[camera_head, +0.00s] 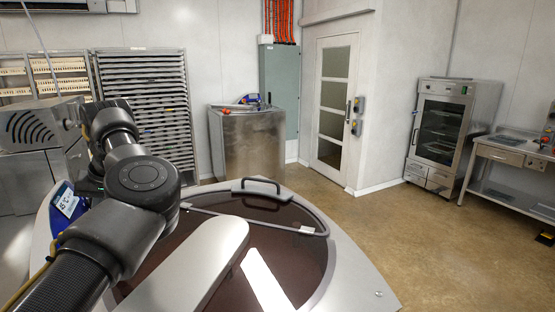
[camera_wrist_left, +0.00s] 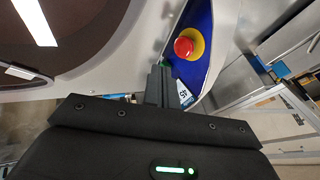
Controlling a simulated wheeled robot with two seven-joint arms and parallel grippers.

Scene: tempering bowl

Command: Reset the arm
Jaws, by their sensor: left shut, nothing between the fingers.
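My left arm comes in from the left in the head view and bends over the tempering machine. In the left wrist view my left gripper (camera_wrist_left: 159,86) is shut and empty, its dark fingers together. It is near the machine's blue control panel (camera_wrist_left: 205,17), which has a red emergency button (camera_wrist_left: 184,47) on a yellow base. The fingers partly cover the panel's small display (camera_wrist_left: 185,95). In the head view the gripper is hidden behind the arm. The tempering bowl (camera_head: 312,262) holds a smooth dark brown surface, with a black handle (camera_head: 256,187) at its far rim. My right gripper is not in view.
A display (camera_head: 67,202) reading about 45 °C sits left of the bowl, close to my arm. A glass-door cabinet (camera_head: 440,130) and a side table (camera_head: 507,158) are at right. The floor (camera_head: 400,215) between is clear.

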